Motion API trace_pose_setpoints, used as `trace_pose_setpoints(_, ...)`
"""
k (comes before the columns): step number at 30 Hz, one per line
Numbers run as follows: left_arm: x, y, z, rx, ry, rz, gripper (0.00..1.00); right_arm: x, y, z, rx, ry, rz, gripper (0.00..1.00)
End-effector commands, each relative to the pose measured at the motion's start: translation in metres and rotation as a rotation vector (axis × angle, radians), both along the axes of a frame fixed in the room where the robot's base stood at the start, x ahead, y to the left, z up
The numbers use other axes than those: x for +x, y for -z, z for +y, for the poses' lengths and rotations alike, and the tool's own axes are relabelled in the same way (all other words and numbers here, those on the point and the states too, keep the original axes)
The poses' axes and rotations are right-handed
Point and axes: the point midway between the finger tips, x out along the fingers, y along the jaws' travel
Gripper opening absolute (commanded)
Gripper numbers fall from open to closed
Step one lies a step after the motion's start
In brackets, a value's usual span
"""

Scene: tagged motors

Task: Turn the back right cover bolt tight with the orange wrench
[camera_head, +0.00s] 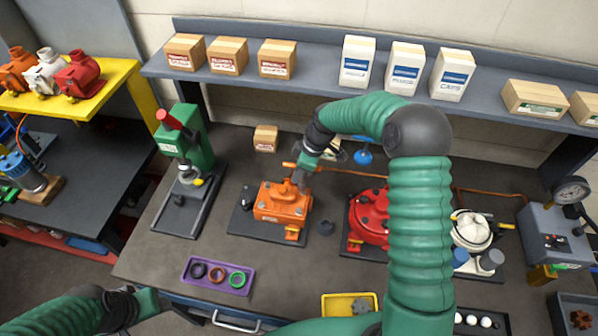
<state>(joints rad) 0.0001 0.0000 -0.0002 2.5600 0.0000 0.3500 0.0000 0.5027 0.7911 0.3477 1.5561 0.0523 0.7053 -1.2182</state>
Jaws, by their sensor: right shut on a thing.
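An orange housing (273,206) with a bolted cover sits on a dark base plate (243,222) in the middle of the bench. My right gripper (301,178) reaches down from above at the back right of this cover.
A red housing (366,216) stands right of the orange one, partly behind my right arm. A green press (190,150) stands to the left. A purple tray (219,289) with rings and a yellow tray (329,308) lie in front. A shelf with boxes runs behind.

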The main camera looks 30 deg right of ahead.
Motion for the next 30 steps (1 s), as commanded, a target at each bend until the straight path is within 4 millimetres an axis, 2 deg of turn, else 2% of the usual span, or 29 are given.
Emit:
trace_pose_setpoints(7,0.000,0.002,0.000,0.000,0.000,0.000,0.58,0.000,0.002,-0.001,-0.001,0.000,-0.001,0.00)
trace_pose_setpoints(21,0.000,0.015,0.000,0.000,0.000,0.000,0.58,0.000,0.023,0.000,-0.001,0.001,-0.002,0.00)
trace_pose_setpoints(30,0.000,0.015,0.000,0.000,0.000,0.000,0.58,0.000,0.023,0.000,0.001,0.001,0.000,0.00)
